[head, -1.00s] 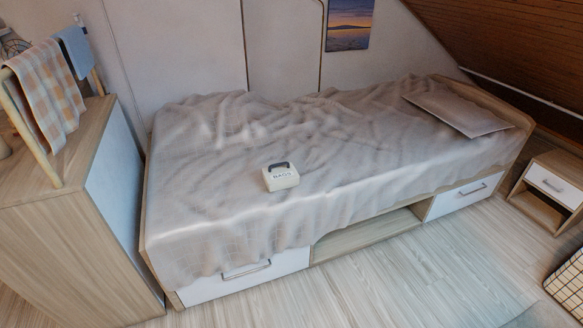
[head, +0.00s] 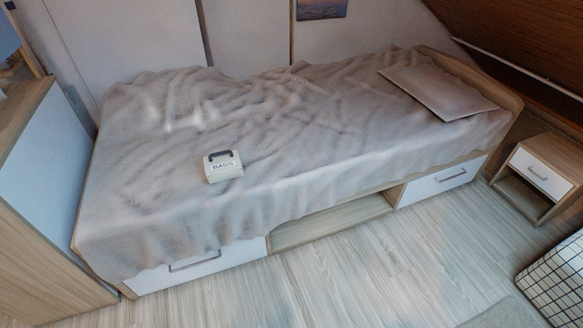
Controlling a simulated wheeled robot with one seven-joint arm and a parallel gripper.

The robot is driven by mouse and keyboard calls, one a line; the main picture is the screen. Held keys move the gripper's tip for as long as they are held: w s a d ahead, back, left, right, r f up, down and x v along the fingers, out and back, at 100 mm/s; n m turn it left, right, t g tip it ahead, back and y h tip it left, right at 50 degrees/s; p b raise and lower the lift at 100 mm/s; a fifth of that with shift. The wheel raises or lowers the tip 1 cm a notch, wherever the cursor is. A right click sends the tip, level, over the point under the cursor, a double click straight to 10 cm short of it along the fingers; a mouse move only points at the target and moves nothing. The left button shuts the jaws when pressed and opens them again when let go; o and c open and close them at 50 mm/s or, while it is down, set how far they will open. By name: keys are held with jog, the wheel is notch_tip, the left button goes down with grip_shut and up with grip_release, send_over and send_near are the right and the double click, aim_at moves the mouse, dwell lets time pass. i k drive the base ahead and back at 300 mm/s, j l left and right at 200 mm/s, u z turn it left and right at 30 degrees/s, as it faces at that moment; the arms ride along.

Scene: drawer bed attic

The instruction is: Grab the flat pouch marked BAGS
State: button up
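The pouch marked BAGS (head: 223,167) lies on the rumpled beige blanket, near the front edge of the bed (head: 270,146). My gripper is not in view.
A wooden cabinet (head: 52,190) stands at the left, close to the bed's end. A nightstand (head: 537,178) and a checked basket (head: 556,280) are at the right. The bed has drawers (head: 195,267) below. The floor (head: 370,270) in front is mostly clear.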

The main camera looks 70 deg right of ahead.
aim_at(224, 165)
jog(key=z, duration=1.95)
jog(key=u, duration=1.95)
jog(key=i+j+u, duration=0.2)
jog(key=j, duration=0.15)
jog(key=j+u, duration=0.25)
jog(key=j, duration=0.15)
jog(key=i+j+u, duration=0.2)
jog(key=j, duration=0.15)
jog(key=j+u, duration=0.25)
jog(key=k+l+z, duration=0.1)
jog(key=l, duration=0.55)
jog(key=k+l+z, duration=0.15)
jog(key=l, duration=0.55)
jog(key=k+l+z, duration=0.1)
jog(key=k+l, duration=0.15)
jog(key=l, duration=0.45)
jog(key=k+l+z, duration=0.15)
jog(key=l, duration=0.55)
jog(key=l+z, duration=0.1)
jog(key=l, duration=0.6)
